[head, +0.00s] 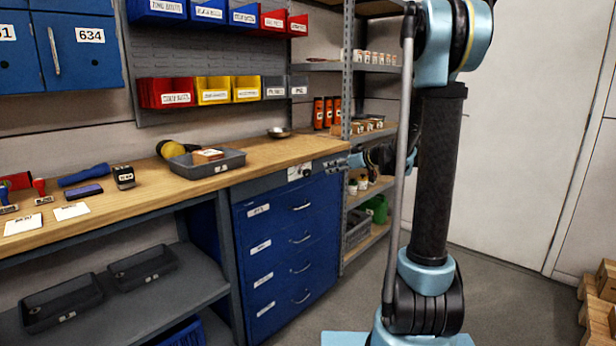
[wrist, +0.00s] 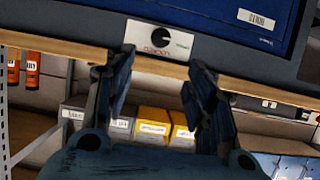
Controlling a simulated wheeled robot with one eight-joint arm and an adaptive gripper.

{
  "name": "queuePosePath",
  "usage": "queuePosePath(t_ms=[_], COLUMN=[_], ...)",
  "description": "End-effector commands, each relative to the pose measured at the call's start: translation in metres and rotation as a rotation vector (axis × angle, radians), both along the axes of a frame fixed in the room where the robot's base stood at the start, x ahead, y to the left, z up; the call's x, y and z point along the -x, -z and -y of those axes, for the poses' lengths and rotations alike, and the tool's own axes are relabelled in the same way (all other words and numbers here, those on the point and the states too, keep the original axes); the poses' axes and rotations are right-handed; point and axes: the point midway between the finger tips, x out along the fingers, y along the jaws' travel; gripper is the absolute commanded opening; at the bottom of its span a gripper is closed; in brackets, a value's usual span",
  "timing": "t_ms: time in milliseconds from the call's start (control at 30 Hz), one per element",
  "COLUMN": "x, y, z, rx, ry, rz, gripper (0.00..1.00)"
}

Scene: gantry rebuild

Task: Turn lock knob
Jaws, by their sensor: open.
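The lock knob (head: 306,171) is a small dark round piece on a white plate at the top of the blue drawer cabinet (head: 290,262). In the wrist view, which looks upside down, the dark knob (wrist: 160,38) sits on its white plate (wrist: 182,46) with red and green print. In the wrist view my gripper (wrist: 161,60) is open and empty. Its two fingers lie either side of the plate, apart from the knob.
The wooden bench top (head: 240,160) carries a grey tray (head: 207,163) and a small metal bowl (head: 279,132). A metal shelf rack (head: 347,100) stands right behind the cabinet, close to my gripper. Floor (head: 350,290) in front of the cabinet is clear.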

Motion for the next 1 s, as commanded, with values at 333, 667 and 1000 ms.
queuePosePath(t_ms=[333, 667, 1000], x=[-0.028, -0.058, -0.085], y=[0.020, 0.040, 0.058], z=[-0.039, -0.077, -0.111], rx=[0.001, 0.001, 0.001], ry=[-0.003, -0.003, -0.002], rz=[-0.001, -0.001, -0.002], gripper=[0.50, 0.50, 0.50])
